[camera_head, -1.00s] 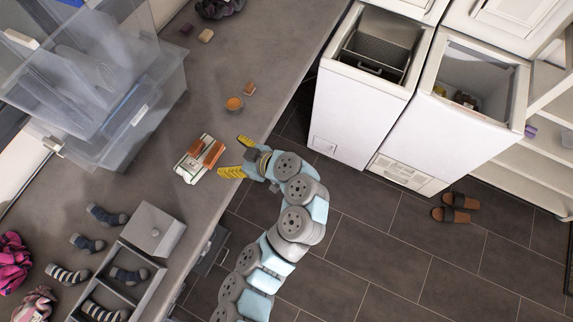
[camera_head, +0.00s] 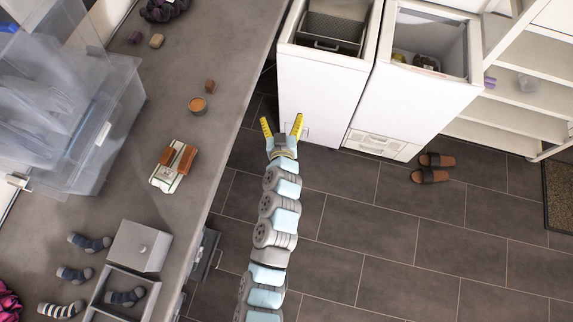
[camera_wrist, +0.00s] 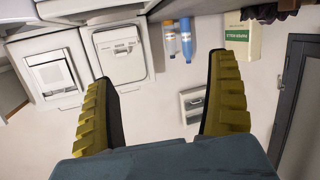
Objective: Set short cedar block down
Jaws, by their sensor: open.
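Two reddish-brown wooden blocks, one to the left (camera_head: 167,155) and one to the right (camera_head: 184,160), rest on a small whitish rack (camera_head: 163,184) on the grey counter in the head view. I cannot tell from the picture which is the short cedar block. A smaller brown block (camera_head: 209,86) lies farther up the counter. My gripper (camera_head: 283,119) is open and empty, off the counter, in front of the left toploader. In the wrist view its yellow fingers (camera_wrist: 160,68) are spread with nothing between them, and no block shows.
Two open white toploaders (camera_head: 322,95) stand at the right.

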